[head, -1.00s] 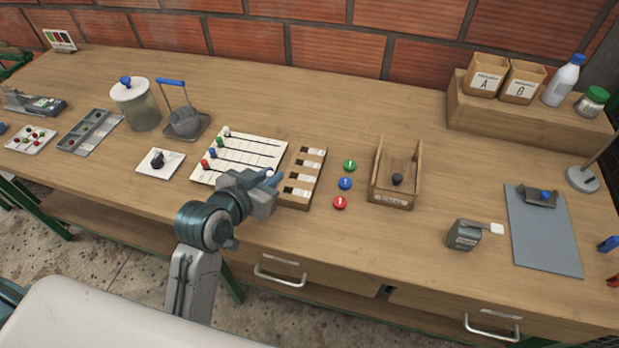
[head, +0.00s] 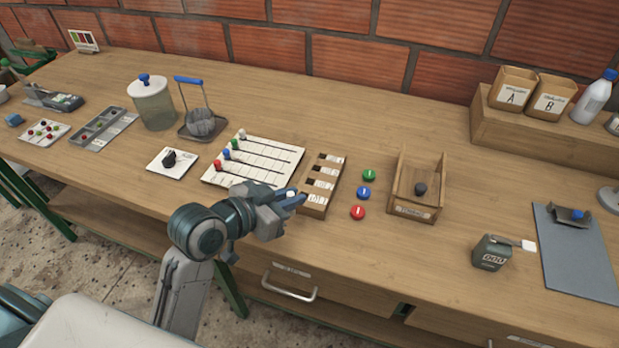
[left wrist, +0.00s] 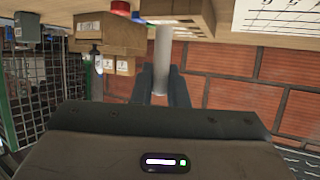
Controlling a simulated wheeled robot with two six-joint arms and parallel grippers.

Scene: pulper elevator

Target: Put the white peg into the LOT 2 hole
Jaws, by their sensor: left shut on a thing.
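The white peg (left wrist: 163,48) is upright in the picture between the fingers of my left gripper (left wrist: 163,85) in the left wrist view. In the head view my left gripper (head: 293,198) is shut on it, and only the peg's pale tip (head: 291,193) shows. The gripper is at the front left edge of a wooden block (head: 333,164) with a row of dark holes and white labels. The labels are too small to read, so I cannot tell which hole is LOT 2. The peg appears outside the holes. My right gripper is not in view.
A white board (head: 262,152) with coloured knobs lies left of the block. Green, blue and red buttons (head: 363,192) and a wooden tray (head: 428,165) are to its right. The bench behind the block is clear.

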